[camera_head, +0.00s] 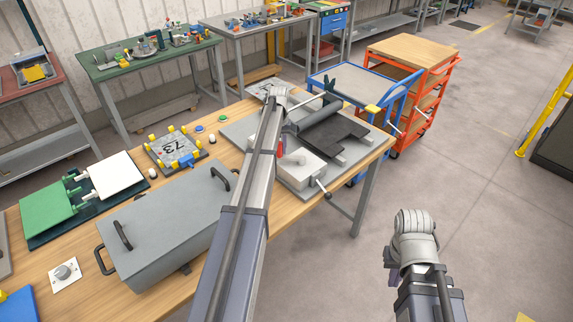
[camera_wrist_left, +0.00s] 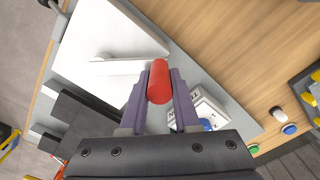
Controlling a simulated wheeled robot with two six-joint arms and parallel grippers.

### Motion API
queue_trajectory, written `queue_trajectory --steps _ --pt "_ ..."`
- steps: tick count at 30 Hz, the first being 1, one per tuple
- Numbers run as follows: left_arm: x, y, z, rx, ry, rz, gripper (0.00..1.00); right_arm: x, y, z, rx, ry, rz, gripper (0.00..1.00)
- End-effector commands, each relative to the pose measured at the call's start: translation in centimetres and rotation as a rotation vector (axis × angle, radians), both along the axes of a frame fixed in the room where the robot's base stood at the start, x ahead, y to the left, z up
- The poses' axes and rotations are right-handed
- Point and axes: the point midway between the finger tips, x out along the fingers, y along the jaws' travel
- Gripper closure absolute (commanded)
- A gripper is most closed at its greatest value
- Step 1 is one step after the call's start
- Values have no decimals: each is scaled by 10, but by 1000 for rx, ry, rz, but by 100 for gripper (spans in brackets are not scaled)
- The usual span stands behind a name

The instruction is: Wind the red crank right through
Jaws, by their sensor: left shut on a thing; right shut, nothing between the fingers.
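The red crank handle (camera_wrist_left: 159,82) lies between the purple fingers of my left gripper (camera_wrist_left: 160,70) in the left wrist view, and the gripper is shut on it. In the head view only a small red piece (camera_head: 281,150) shows beside my left arm, which hides most of the crank and the gripper. The panel bender (camera_head: 335,135) stands on a grey plate with a dark roller and dark sheet. Its white box (camera_head: 302,168) also shows in the left wrist view (camera_wrist_left: 105,45). My right gripper (camera_head: 393,276) is shut and empty, off the bench, mostly hidden by its wrist.
A grey lidded box (camera_head: 165,225) with black handles stands left of my left arm. A numbered block (camera_head: 176,150) with yellow pegs and coloured buttons (camera_head: 198,129) sit behind. A blue cart (camera_head: 360,85) stands beyond the bench (camera_head: 375,160).

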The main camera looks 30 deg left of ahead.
Motion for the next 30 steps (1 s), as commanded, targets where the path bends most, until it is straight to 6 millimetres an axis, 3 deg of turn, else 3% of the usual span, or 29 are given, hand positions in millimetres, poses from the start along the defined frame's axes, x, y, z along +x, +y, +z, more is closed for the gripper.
queue_trajectory --steps 9,17,30 --pt "30 3 0 -2 -2 -3 97 0 0 0 0 0 0 100" --pt "32 1 0 -4 -2 -4 97 0 0 0 0 0 0 100" --pt "63 -6 0 -3 0 -3 100 0 0 0 0 0 0 100"
